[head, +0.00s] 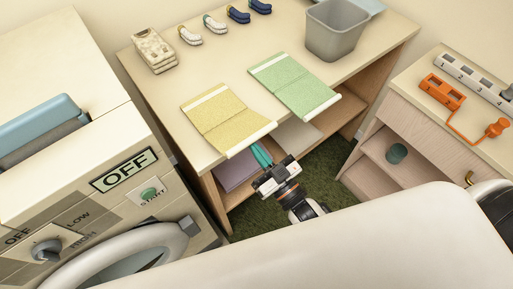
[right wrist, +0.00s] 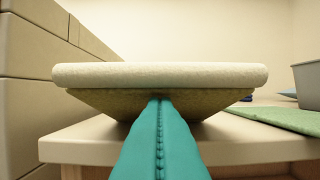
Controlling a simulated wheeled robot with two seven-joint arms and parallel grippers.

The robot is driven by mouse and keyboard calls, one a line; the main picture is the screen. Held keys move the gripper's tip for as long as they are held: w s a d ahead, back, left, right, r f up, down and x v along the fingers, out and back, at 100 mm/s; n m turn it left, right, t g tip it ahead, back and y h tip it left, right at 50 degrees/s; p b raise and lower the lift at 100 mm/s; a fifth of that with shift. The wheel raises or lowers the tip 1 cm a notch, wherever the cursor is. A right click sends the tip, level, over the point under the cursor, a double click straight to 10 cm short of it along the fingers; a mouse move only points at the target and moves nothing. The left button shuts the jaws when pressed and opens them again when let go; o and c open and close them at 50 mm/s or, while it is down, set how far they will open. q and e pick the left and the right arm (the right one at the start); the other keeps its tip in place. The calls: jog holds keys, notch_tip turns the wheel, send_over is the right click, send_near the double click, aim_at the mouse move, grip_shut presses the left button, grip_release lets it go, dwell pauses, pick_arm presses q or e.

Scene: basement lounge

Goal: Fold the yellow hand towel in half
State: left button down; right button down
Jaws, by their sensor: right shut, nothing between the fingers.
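The yellow hand towel (head: 222,117) lies flat and open on the wooden table, with a crease across its middle and a pale band at each end. Its near end reaches past the table's front edge. My right gripper (head: 261,155) is just in front of that near end, its teal fingers together and empty. In the right wrist view, the closed fingers (right wrist: 160,110) point at the towel's near end (right wrist: 160,75), and their tips appear at or just under it; I cannot tell whether they touch. My left gripper is not in view.
A green towel (head: 294,87) lies right of the yellow one. Behind are a grey bin (head: 336,32), rolled socks (head: 215,24) and a stack of beige cloths (head: 154,50). A washing machine (head: 90,190) stands left; a cabinet (head: 440,125) stands right.

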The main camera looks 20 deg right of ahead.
aim_at(245, 134)
jog(key=shift+w+a+r+p, duration=0.25)
jog(key=shift+w+r+p, duration=0.45)
jog(key=shift+r+p, duration=0.15)
jog(key=shift+w+a+r+p, duration=0.25)
jog(key=shift+w+r+p, duration=0.5)
jog(key=shift+r, duration=0.2)
jog(key=shift+w+a+r+p, duration=0.25)
jog(key=shift+w+r+p, duration=0.4)
jog(key=shift+r+p, duration=0.25)
jog(key=shift+r+p+x, duration=0.15)
jog(key=shift+p+x, duration=0.05)
jog(key=shift+x, duration=1.7)
jog(key=shift+r+p+x, duration=0.15)
jog(key=shift+x, duration=1.7)
jog(key=shift+w+a+b, duration=0.25)
jog(key=shift+w+a, duration=0.05)
jog(key=shift+w, duration=0.45)
jog(key=shift+w+a+b, duration=0.25)
jog(key=shift+w+b, duration=0.05)
jog(key=shift+w, duration=0.5)
jog(key=shift+w+a+b, duration=0.25)
jog(key=shift+w+a, duration=0.05)
jog(key=shift+w, duration=0.45)
